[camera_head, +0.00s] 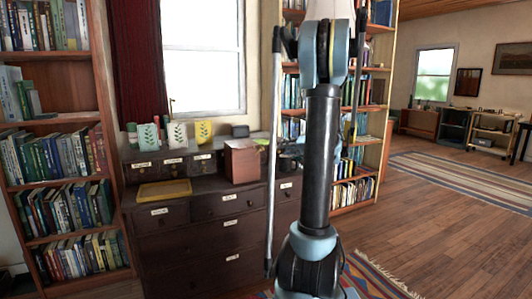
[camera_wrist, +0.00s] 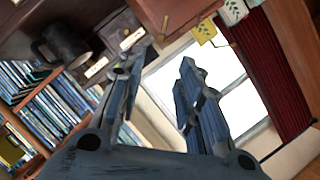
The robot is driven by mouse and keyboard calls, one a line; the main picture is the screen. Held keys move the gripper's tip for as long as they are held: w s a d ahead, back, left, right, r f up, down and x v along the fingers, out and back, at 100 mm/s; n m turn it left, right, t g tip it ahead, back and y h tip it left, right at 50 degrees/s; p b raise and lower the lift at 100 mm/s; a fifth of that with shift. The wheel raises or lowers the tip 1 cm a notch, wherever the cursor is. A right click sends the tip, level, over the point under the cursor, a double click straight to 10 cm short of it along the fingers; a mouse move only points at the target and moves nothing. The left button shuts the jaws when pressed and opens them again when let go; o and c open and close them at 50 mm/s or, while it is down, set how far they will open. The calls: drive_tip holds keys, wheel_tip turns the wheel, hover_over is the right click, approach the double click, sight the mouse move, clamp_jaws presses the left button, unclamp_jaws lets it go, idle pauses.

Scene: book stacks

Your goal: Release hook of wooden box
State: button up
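The wooden box (camera_head: 243,163) is reddish brown and stands on the dark dresser, left of my arm in the head view. In the tilted wrist view, the wooden box (camera_wrist: 190,12) is at the top edge, only partly in frame. A small brass-coloured piece, which looks like its hook (camera_wrist: 165,23), shows on its face. My gripper (camera_wrist: 163,62) is open, with its two fingers apart and nothing between them. Its fingertips point toward the box and appear apart from it. In the head view my arm largely hides the gripper.
The dresser (camera_head: 203,207) holds a yellow tray (camera_head: 164,190), labelled drawers and several patterned cards (camera_head: 177,134). A dark mug (camera_wrist: 65,45) shows near the box in the wrist view. Bookshelves (camera_head: 55,160) flank the dresser. Open wooden floor (camera_head: 435,220) lies to the right.

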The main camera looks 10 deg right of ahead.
sight(264, 149)
drive_tip(key=x, duration=1.4)
drive_tip(key=shift+w+a+f, duration=0.1)
drive_tip(key=shift+w+a, duration=0.15)
drive_tip(key=shift+a, duration=0.1)
